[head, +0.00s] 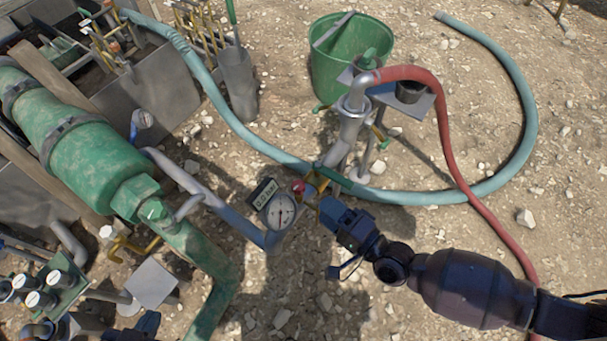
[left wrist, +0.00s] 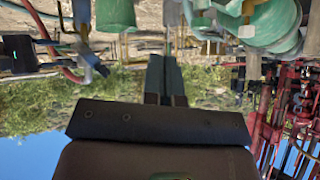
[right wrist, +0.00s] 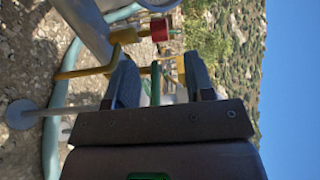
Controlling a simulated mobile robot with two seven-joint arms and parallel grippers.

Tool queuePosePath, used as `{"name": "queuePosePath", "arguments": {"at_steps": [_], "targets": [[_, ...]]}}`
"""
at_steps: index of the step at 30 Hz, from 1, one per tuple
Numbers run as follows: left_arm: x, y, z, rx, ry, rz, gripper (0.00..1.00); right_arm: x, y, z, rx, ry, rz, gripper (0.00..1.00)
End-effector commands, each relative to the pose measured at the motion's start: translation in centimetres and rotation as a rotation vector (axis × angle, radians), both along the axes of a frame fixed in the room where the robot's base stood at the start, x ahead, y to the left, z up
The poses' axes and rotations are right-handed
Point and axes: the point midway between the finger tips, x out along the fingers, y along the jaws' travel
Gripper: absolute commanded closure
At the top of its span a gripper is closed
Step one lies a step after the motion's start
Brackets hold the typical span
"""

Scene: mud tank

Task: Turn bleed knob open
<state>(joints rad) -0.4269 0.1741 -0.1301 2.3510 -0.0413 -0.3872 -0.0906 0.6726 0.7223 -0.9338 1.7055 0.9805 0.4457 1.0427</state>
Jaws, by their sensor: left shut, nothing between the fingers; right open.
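A small red knob (head: 299,187) sits on the grey pipe beside the round pressure gauge (head: 281,212); I take it as the bleed knob. It also shows in the right wrist view (right wrist: 160,29), beyond the fingertips. My right gripper (head: 323,203) is open at the pipe, just right of the red knob. In the right wrist view its fingers (right wrist: 158,62) stand apart, with yellow and green valve parts behind them. I cannot tell whether they touch anything. My left gripper (head: 149,322) is partly in view at the bottom left; its fingers (left wrist: 164,62) are shut and empty.
A display (head: 264,192) reading 0.0 bar stands by the gauge. A green handle (head: 333,175) lies close by. A green bucket (head: 335,80), red hose (head: 445,120) and teal hose (head: 240,125) lie behind. A large green cylinder (head: 95,160) fills the left. Gravel ground lies open right.

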Motion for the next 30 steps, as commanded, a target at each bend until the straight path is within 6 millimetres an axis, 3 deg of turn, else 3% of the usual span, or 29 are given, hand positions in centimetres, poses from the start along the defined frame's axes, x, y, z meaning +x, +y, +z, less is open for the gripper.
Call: {"name": "queuePosePath", "arguments": {"at_steps": [5,21,30], "targets": [[0.2,0.1,0.1,0.006,-0.005,-0.005,1.0,0.6,0.4,-0.2,0.012,0.01,-0.002,0.51],[-0.3,0.2,-0.5,0.02,0.009,-0.017,1.0,6.1,6.4,-0.2,0.01,0.01,-0.001,0.51],[0.1,0.0,0.0,0.02,-0.009,-0.021,1.0,7.5,7.8,-0.2,0.01,0.009,-0.002,0.51]]}}
